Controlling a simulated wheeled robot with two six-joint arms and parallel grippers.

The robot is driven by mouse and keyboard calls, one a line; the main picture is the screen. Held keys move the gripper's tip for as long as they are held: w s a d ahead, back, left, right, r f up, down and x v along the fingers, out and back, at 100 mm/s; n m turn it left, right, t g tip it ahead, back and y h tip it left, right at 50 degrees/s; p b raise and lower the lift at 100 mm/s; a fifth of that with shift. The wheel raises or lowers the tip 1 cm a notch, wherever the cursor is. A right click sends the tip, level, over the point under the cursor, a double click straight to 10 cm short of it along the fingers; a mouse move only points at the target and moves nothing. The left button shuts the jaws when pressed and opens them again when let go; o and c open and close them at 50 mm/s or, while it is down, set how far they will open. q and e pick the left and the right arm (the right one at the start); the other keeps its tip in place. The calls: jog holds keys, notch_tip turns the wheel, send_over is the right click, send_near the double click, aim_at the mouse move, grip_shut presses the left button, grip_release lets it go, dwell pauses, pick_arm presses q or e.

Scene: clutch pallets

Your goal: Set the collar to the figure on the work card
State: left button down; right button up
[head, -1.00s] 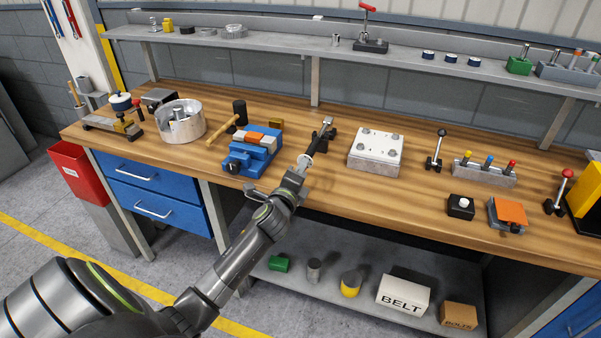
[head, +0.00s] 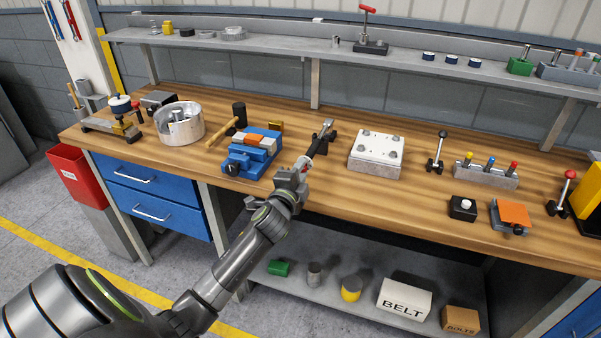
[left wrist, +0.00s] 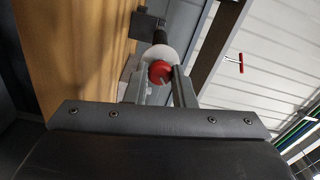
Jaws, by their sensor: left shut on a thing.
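My left gripper (head: 299,172) reaches over the front edge of the workbench and is shut on the red end piece of a rod-like tool (head: 315,147). In the left wrist view the round red end (left wrist: 160,72) sits between the two fingers. A white disc (left wrist: 172,54) and a black shaft (left wrist: 160,36) lie behind it, leading to a dark bracket. In the head view the tool rests in a black stand on the bench. I cannot make out a scale or figure on the collar. No work card is readable. My right gripper is not in view.
A blue vise (head: 250,152) stands just left of the tool, and a white-topped metal block (head: 376,150) just right. A hammer (head: 228,128), a round metal pot (head: 182,125) and a black lever (head: 436,152) are also on the wooden bench (head: 410,205). A shelf runs behind.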

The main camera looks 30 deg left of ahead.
pick_arm(q)
jog(key=c, duration=1.2)
grip_release()
jog(key=b+v, duration=0.1)
jog(key=v, duration=1.6)
jog(key=shift+s+b, duration=0.25)
jog(key=shift+b, duration=0.05)
